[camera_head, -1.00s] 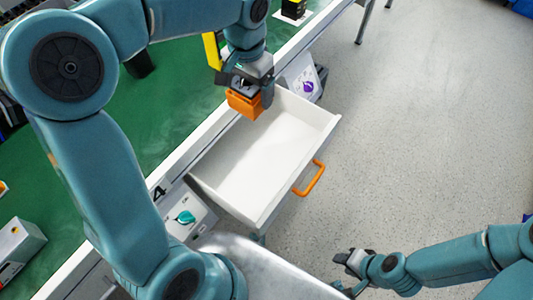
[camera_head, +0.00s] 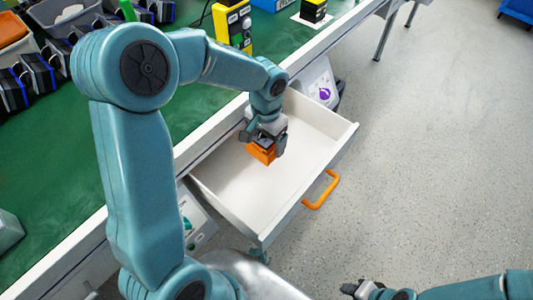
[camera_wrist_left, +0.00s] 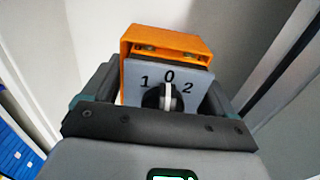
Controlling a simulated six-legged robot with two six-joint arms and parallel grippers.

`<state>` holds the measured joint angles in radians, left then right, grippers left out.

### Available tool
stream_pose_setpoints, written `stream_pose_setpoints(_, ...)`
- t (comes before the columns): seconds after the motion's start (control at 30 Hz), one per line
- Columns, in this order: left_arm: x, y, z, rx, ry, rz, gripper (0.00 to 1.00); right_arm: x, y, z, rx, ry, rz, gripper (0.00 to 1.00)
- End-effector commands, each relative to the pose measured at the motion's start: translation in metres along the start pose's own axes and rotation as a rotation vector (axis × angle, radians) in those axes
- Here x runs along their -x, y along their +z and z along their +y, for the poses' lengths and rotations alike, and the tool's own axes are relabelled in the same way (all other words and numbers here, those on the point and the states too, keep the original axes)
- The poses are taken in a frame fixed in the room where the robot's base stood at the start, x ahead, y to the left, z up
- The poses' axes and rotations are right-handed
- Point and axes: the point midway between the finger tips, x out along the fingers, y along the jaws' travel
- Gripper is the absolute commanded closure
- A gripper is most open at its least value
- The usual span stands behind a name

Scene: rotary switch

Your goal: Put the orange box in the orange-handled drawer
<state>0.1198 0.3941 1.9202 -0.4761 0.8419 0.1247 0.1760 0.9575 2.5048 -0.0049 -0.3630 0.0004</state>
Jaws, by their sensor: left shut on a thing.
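The orange box (camera_head: 262,152) is held by my left gripper (camera_head: 266,143), inside the outline of the open white drawer (camera_head: 230,190). The drawer has an orange handle (camera_head: 322,190) on its front. In the left wrist view the orange box (camera_wrist_left: 165,40) sits between the fingers, with a grey face marked 1, 0, 2 and a black rotary knob (camera_wrist_left: 166,96). White drawer walls show around it. I cannot tell whether the box touches the drawer floor. My right gripper (camera_head: 358,289) is at the bottom edge of the head view, far from the drawer; its jaw state is unclear.
The green worktop (camera_head: 185,125) lies left of the drawer, with a yellow control box (camera_head: 232,25) at the back. A purple-knob switch (camera_head: 323,93) and a teal-knob switch (camera_head: 190,222) flank the drawer.

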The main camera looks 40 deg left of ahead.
Motion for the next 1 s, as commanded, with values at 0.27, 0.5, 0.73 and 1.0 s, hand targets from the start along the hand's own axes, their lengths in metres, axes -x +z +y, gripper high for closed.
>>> stream_pose_setpoints(0.27,-0.029,-0.001,0.001,-0.001,0.0,-0.002,0.43,-0.008,0.0,0.003,0.0,0.0,0.0,0.6)
stream_pose_setpoints(0.5,-0.057,-0.001,0.001,-0.001,0.0,0.001,0.43,-0.014,0.0,0.005,0.0,0.0,0.0,0.6)
stream_pose_setpoints(0.73,-0.057,-0.001,0.001,-0.001,0.0,0.001,0.43,-0.015,0.0,0.005,0.0,0.0,0.0,0.6)
stream_pose_setpoints(1.0,-0.058,-0.001,0.001,-0.001,0.0,0.001,0.0,-0.016,0.0,0.006,0.0,0.0,0.0,0.6)
